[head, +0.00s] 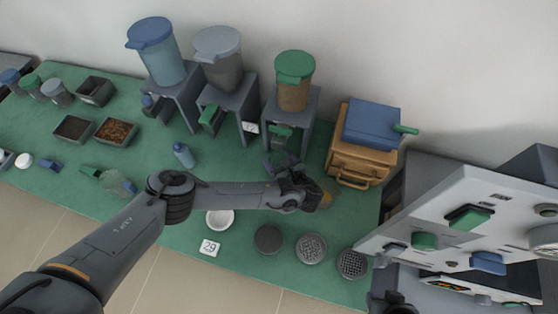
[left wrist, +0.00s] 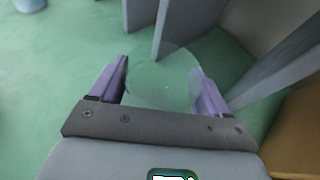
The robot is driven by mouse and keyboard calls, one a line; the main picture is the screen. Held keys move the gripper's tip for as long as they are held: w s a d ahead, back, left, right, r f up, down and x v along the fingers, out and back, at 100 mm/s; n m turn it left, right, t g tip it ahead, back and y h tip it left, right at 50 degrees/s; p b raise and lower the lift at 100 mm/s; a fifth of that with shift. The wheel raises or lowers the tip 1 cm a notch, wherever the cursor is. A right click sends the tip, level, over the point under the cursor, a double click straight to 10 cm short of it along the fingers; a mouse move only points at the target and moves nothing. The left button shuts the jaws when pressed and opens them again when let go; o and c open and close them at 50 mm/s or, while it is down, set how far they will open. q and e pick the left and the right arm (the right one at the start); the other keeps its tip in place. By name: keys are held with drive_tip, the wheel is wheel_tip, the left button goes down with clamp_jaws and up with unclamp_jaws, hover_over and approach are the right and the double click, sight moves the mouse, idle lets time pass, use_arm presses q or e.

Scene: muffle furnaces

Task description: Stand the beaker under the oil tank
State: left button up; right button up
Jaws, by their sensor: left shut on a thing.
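The beaker (left wrist: 163,82) is clear glass and sits between the purple fingers of my left gripper (left wrist: 160,88), which is shut on it. In the head view my left gripper (head: 284,166) is just in front of the right-hand dispenser; the beaker is hard to make out there. That dispenser has a tank (head: 294,92) with amber-brown contents and a green lid, likely the oil tank, on a grey stand (head: 308,105) with a green tap (head: 282,132). In the wrist view grey stand panels (left wrist: 180,25) rise beyond and to the right of the beaker.
Blue-lidded (head: 160,65) and grey-lidded (head: 220,70) tanks stand to the left. An orange-brown box (head: 355,160) under a blue one (head: 372,125) is close on the right.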

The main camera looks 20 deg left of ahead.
use_arm(q)
drive_tip(key=shift+f, duration=0.15)
drive_tip(key=o, duration=1)
drive_tip(key=shift+o, duration=0.2)
drive_tip(key=shift+r, duration=0.25)
drive_tip(key=p+v, duration=0.1)
drive_tip(key=v, duration=1.1)
